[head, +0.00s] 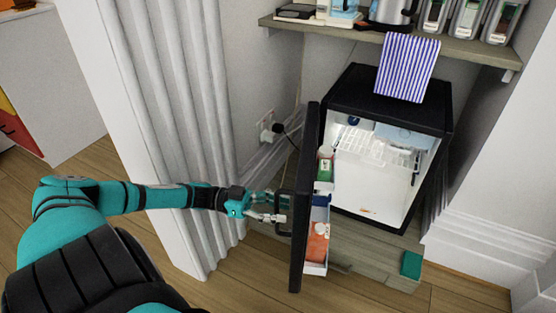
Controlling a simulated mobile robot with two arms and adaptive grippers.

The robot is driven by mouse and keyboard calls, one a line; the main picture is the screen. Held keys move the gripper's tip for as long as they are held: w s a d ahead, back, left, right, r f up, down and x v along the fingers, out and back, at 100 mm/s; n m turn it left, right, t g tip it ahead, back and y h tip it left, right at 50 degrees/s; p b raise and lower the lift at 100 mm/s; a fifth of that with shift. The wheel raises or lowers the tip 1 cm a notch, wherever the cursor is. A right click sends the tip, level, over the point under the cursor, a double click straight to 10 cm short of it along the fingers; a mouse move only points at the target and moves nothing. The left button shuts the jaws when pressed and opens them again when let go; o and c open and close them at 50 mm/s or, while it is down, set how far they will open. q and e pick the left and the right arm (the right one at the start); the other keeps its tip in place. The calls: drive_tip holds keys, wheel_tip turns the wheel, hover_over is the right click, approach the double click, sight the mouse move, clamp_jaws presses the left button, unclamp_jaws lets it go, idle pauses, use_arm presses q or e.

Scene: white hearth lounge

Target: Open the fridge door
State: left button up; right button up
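A small black fridge (390,95) stands on a low wooden platform, its lit white interior and wire shelf in view. Its door (305,190) stands wide open, swung out to the left and seen nearly edge-on. The door's inner shelves hold a green-and-white container (325,165) and an orange-and-white carton (317,242). A dark handle (284,212) is on the door's outer side. My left gripper (280,213) is at this handle, its fingertips by the bar; whether it grips the bar is unclear. My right gripper is not in view.
The shelf holds a kettle and several containers. A green block (411,265) sits at the platform's front. Floor in front is clear.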

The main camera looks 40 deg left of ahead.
sight(278, 190)
use_arm(q)
drive_tip(key=shift+r, duration=0.1)
wheel_tip(278, 190, up, 10)
drive_tip(key=shift+f, duration=0.1)
idle(0.5)
